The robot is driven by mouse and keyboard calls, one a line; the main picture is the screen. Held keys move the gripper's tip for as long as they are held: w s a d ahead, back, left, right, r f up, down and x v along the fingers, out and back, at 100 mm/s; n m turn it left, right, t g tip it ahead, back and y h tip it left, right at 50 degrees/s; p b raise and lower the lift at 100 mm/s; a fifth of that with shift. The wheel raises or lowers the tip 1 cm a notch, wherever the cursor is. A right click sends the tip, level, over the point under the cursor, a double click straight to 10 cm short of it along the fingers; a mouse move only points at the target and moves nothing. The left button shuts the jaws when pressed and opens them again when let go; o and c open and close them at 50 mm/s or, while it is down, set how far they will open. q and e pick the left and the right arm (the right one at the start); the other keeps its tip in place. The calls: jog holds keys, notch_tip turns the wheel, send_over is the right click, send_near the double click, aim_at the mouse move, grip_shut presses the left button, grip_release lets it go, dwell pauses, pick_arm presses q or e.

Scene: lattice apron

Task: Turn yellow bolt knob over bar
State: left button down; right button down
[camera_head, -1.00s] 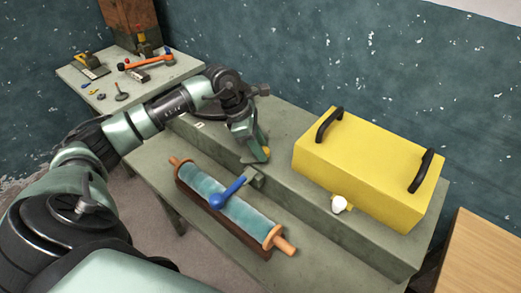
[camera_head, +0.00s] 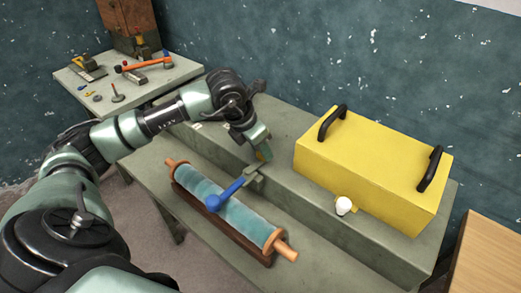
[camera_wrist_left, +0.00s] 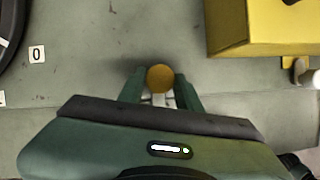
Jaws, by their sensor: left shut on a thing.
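The yellow bolt knob (camera_wrist_left: 160,78) is a round ball between the two green fingers of my left gripper (camera_wrist_left: 161,92) in the left wrist view. The fingers are shut on it, one on each side. In the head view my left gripper (camera_head: 260,154) reaches down at the edge of the grey raised ledge, and only a little yellow shows at its tips. A pale stem shows below the knob in the wrist view; the rest of the bolt and any bar are hidden or unclear. A small grey bracket (camera_head: 253,177) sits just below the gripper. My right gripper is not in view.
A blue lever (camera_head: 226,195) lies over a teal roller (camera_head: 240,215) close in front. Tools lie on a side table (camera_head: 175,72). A label "0" (camera_wrist_left: 37,54) marks the ledge.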

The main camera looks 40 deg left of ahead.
aim_at(252, 166)
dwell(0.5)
pick_arm(q)
jog(key=c, duration=1)
grip_release()
jog(key=shift+o, duration=0.2)
jog(key=d+b+v, duration=0.1)
jog(key=v, duration=0.6)
jog(key=shift+a+r, duration=0.45)
jog(key=shift+a, duration=0.05)
jog(key=shift+s+f, duration=0.1)
jog(key=shift+s, duration=0.1)
